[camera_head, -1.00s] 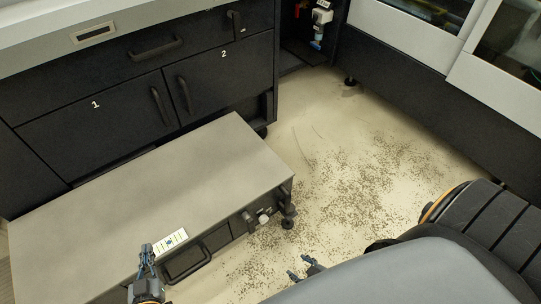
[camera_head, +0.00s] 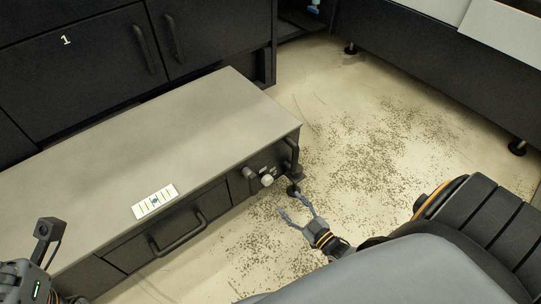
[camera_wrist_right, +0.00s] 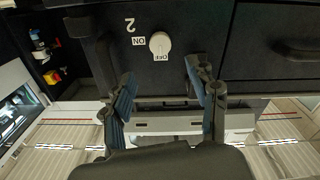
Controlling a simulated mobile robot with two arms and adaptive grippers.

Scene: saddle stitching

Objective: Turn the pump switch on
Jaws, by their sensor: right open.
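A round pale knob (camera_head: 267,180) sits on the front of the low grey cabinet (camera_head: 170,130), near its right end. In the right wrist view the pale knob (camera_wrist_right: 160,44) shows between ON and OFF labels, beside a "2". My right gripper (camera_head: 290,203) is open and empty, just right of and below the knob in the head view. In the wrist view its two fingers (camera_wrist_right: 163,80) are spread, with the knob beyond the gap.
Next to the knob is a dark vertical handle (camera_head: 291,154). A drawer handle (camera_head: 178,232) sticks out further left. A striped label (camera_head: 155,201) lies on the cabinet top. Dark cabinets (camera_head: 95,60) stand behind. Speckled open floor (camera_head: 370,150) lies to the right.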

